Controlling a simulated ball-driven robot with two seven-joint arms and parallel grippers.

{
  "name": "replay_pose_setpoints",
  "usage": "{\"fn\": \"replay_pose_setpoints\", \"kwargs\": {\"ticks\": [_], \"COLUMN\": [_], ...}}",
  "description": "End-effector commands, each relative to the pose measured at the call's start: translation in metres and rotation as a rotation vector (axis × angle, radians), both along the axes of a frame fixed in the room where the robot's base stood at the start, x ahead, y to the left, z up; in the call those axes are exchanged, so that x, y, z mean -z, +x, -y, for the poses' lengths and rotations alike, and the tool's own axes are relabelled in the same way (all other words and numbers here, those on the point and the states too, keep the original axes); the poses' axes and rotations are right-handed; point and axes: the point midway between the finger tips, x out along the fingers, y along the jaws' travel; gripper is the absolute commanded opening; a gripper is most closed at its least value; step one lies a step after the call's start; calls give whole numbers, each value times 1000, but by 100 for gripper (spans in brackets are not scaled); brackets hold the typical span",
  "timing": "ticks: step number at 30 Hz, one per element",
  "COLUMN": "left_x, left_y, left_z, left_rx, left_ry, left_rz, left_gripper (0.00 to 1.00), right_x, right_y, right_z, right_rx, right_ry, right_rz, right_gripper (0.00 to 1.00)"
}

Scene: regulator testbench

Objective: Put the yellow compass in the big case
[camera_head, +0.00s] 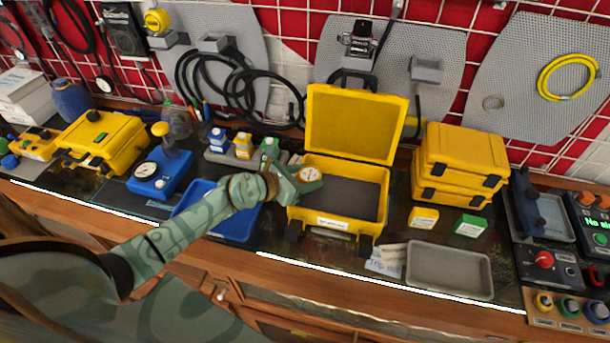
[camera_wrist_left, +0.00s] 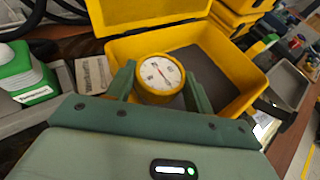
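The yellow compass (camera_wrist_left: 160,75), round with a white dial and a red needle, sits between the fingers of my left gripper (camera_wrist_left: 160,88). In the head view the compass (camera_head: 309,174) shows at the tip of my left gripper (camera_head: 303,180), over the left part of the big case. The gripper looks shut on it. The big yellow case (camera_head: 338,226) stands open on the bench, lid raised at the back, with a dark grey floor that looks empty. Its near wall also shows in the left wrist view (camera_wrist_left: 240,106). My right gripper is not in view.
Two stacked yellow cases (camera_head: 462,152) stand right of the big case. A grey tray (camera_head: 449,270) and small yellow and green boxes lie in front of them. A blue tray (camera_head: 235,226) and small bottles (camera_head: 243,146) are to the left. The raised lid (camera_head: 355,123) blocks the back.

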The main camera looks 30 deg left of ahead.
Motion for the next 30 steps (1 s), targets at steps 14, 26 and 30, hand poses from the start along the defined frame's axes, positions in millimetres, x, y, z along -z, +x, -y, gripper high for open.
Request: {"fn": "replay_pose_setpoints", "kwargs": {"ticks": [14,26,30], "left_x": [-12,-46,-54], "left_y": [0,-74,-92], "left_z": [0,-33,-41], "left_rx": [0,1,0], "left_ry": [-1,2,1], "left_rz": [2,-3,-2], "left_gripper": [74,74,74], "right_x": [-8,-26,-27], "right_y": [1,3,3], "right_z": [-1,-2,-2], "right_rx": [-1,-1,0], "right_ry": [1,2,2], "right_rz": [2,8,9], "right_gripper": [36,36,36]}}
